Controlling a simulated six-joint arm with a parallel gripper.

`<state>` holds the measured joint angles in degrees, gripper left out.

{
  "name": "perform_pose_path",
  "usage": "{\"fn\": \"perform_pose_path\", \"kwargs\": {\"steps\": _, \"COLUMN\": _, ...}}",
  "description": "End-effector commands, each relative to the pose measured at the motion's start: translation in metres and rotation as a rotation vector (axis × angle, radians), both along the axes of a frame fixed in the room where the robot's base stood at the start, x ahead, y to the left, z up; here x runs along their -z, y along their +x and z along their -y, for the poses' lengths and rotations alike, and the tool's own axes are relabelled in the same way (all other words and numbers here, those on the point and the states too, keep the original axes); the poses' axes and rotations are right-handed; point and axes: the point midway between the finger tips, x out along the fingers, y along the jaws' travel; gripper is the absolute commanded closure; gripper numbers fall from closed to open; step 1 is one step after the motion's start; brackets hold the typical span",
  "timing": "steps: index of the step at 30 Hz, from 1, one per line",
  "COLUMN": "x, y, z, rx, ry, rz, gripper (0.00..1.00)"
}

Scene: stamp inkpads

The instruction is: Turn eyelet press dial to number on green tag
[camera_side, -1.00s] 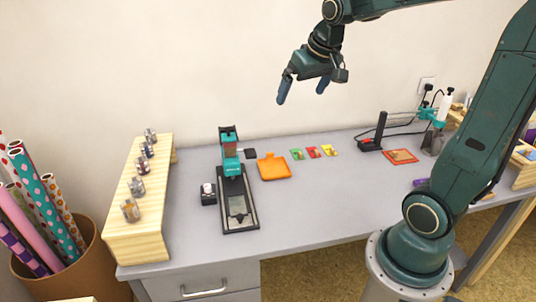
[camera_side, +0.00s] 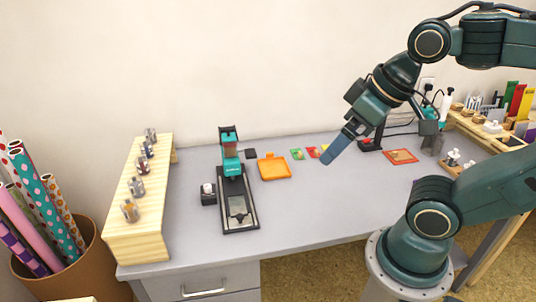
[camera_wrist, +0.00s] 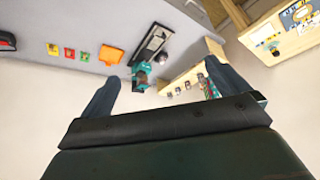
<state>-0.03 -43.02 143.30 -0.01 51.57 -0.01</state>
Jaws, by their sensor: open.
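A teal and black press (camera_side: 231,155) stands upright on a black base at the left of the desk. It also shows in the wrist view (camera_wrist: 142,77). A small black box with a round light knob (camera_side: 208,190) sits just left of its base; I cannot read any numbers on it. A green tag (camera_side: 297,154) lies at the back of the desk beside a red and a yellow one; the wrist view shows the green tag too (camera_wrist: 53,49). Its number is too small to read. My gripper (camera_wrist: 160,88) is open and empty, in the air above the desk's right half, away from the press.
An orange tray (camera_side: 274,167) lies right of the press. A wooden shelf (camera_side: 137,205) with several small jars stands at the left edge. A black stand (camera_side: 381,130) and a red-orange mat (camera_side: 400,157) are at the back right. The desk's front middle is clear.

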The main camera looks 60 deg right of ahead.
Motion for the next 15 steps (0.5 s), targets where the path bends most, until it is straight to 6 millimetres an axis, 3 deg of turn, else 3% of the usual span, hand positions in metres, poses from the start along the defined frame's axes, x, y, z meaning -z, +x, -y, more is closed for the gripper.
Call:
{"fn": "perform_pose_path", "kwargs": {"steps": 1, "x": 0.0, "y": 0.0, "z": 0.0, "rx": -0.001, "ry": 0.0, "rz": 0.0, "gripper": 0.02}}
{"fn": "perform_pose_path", "kwargs": {"steps": 9, "x": -0.005, "y": 0.008, "z": 0.0, "rx": 0.02, "ry": 0.009, "rz": -0.011, "gripper": 0.55}}
{"fn": "perform_pose_path", "kwargs": {"steps": 15, "x": -0.018, "y": 0.032, "z": 0.001, "rx": 0.085, "ry": 0.04, "rz": -0.042, "gripper": 0.55}}
